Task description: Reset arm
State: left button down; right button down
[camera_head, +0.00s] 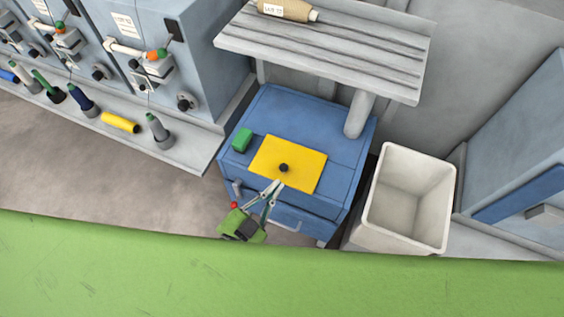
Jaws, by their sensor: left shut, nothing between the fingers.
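My left gripper (272,191) is in the middle of the head view, in front of the blue cabinet (335,160). Its fingers are together with nothing between them, and the tips point up toward a yellow sheet (302,170) on the cabinet top. A small dark round knob (284,168) sits on the sheet, just beyond the fingertips. I cannot tell whether the fingertips touch the sheet. The green gripper body lies just above the green surface. My right gripper is not in view.
An empty white bin (382,232) stands right of the cabinet. A grey slatted shelf (330,50) overhangs behind, bearing a labelled tan bobbin (284,10). Spinning machines with several bobbins on a ledge (185,158) stand at left.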

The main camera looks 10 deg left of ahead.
pick_arm(q)
jog(key=shift+s+a, duration=0.1)
jog(key=shift+a, duration=0.1)
jog(key=s+a+f+n+g+y, duration=0.1)
jog(key=s+a+f+g+y, duration=0.15)
jog(key=f, duration=0.65)
jog(key=s+a+f+n+g+y, duration=0.1)
jog(key=s+a+f+n, duration=0.2)
jog(key=f, duration=0.5)
jog(key=s+a+f+g+y, duration=0.15)
jog(key=a+f, duration=0.25)
jog(key=f, duration=0.5)
jog(key=s+a+f+n+g+y, duration=0.1)
jog(key=s+a+f+n+g, duration=0.1)
jog(key=s+a+f+g, duration=0.2)
jog(key=s+a+f+n+g+y, duration=0.1)
jog(key=s+a+f+g, duration=0.3)
jog(key=s+f, duration=0.7)
jog(key=s+n, duration=0.1)
jog(key=s, duration=0.7)
jog(key=shift+s+a, duration=0.2)
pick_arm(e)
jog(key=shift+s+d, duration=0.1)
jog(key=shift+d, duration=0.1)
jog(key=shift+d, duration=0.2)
